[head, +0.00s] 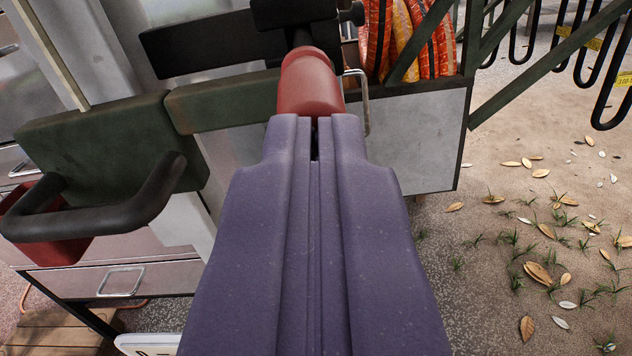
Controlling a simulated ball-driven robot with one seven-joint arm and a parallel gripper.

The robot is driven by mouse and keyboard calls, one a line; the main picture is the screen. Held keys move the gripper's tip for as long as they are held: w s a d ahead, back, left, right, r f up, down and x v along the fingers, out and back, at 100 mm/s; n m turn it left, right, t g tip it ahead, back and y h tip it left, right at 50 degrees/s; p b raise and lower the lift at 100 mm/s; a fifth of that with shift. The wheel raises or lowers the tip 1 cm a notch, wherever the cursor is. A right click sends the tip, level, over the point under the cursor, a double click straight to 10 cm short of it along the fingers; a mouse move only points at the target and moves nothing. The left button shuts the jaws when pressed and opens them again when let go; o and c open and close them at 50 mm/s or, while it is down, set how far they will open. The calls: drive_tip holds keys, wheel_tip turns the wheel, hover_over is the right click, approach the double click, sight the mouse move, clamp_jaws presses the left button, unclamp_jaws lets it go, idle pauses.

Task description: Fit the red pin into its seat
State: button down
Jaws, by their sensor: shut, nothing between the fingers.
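The red pin (309,88) shows at the upper middle, just beyond my fingertips, with a rounded far end. Its near end is hidden behind my gripper. A black fitting (296,14) lies directly beyond the pin at the top edge. I cannot tell whether the pin sits in a seat there, and no open seat is clearly visible. My gripper (316,125) is purple, shut and empty. Its tips overlap the pin's near end in the picture; I cannot tell whether they touch it.
A dark green block (112,150) with a black curved handle (120,212) is at the left, by a red container (40,228). A grey panel (415,138) and orange coils (412,40) are behind right. Leaf-strewn ground (530,215) at the right is open.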

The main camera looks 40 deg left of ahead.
drive_tip(key=shift+w+a, duration=0.15)
drive_tip(key=shift+w, duration=0.05)
drive_tip(key=p+v, duration=0.2)
drive_tip(key=v, duration=0.8)
drive_tip(key=w+d+r+t+h, duration=0.1)
drive_tip(key=w+d+r+h, duration=0.45)
drive_tip(key=w+r, duration=0.5)
drive_tip(key=w+r+m+t+h, duration=0.1)
drive_tip(key=w+r+h, duration=0.15)
drive_tip(key=r, duration=0.55)
drive_tip(key=w+r+m+h, duration=0.1)
drive_tip(key=r+h, duration=0.2)
drive_tip(key=r, duration=0.4)
drive_tip(key=s+a+r+m+h, duration=0.1)
drive_tip(key=s+a+r, duration=0.1)
drive_tip(key=r, duration=0.5)
drive_tip(key=s+a+r+m+h, duration=0.1)
drive_tip(key=s+r+m, duration=0.15)
drive_tip(key=r, duration=0.45)
drive_tip(key=s+a+r+g+y, duration=0.1)
drive_tip(key=s+a+r+y, duration=0.1)
drive_tip(key=s+a+r, duration=0.6)
drive_tip(key=v, duration=0.3)
drive_tip(key=shift+r, duration=0.35)
